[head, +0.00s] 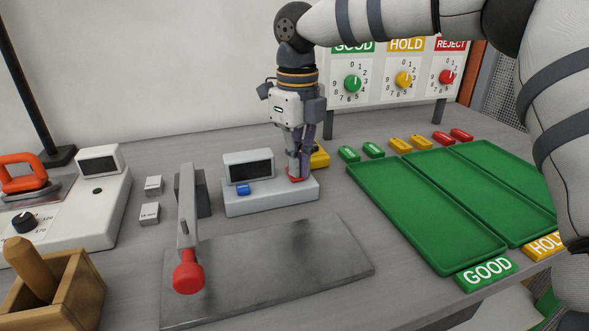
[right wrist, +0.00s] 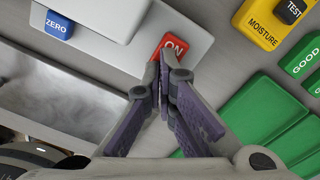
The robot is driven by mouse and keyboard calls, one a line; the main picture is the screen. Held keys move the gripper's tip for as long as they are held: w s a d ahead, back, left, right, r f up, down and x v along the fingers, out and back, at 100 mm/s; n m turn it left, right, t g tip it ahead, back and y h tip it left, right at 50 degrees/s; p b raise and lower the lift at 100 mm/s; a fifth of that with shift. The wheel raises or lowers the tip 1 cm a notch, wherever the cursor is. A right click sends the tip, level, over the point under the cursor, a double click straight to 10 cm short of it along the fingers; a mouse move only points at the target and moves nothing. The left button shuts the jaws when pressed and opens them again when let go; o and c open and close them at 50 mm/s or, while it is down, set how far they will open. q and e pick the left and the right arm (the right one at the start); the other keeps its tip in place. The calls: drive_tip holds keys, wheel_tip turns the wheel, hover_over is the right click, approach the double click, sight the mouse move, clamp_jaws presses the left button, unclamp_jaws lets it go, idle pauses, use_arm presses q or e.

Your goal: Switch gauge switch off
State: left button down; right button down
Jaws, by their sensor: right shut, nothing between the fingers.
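The gauge (head: 270,199) is a white box with a dark display, a blue ZERO button (head: 243,189) and a red switch (head: 293,177) at its right end. In the right wrist view the red switch (right wrist: 174,45) reads ON. My right gripper (head: 299,176) points down at the red switch with its fingers together and empty. In the right wrist view its fingertips (right wrist: 164,72) overlap the lower left edge of the switch; I cannot tell whether they touch it. My left gripper is out of view.
A grey plate (head: 290,272) with a red-knobbed lever (head: 188,271) lies in front of the gauge. A yellow moisture tester (right wrist: 262,24) sits close beside the gauge. Green trays (head: 425,215) fill the right side. A white device (head: 85,215) and wooden box (head: 85,290) stand left.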

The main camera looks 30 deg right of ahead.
drive_tip(key=shift+r+p, duration=0.3)
drive_tip(key=shift+r, duration=3.05)
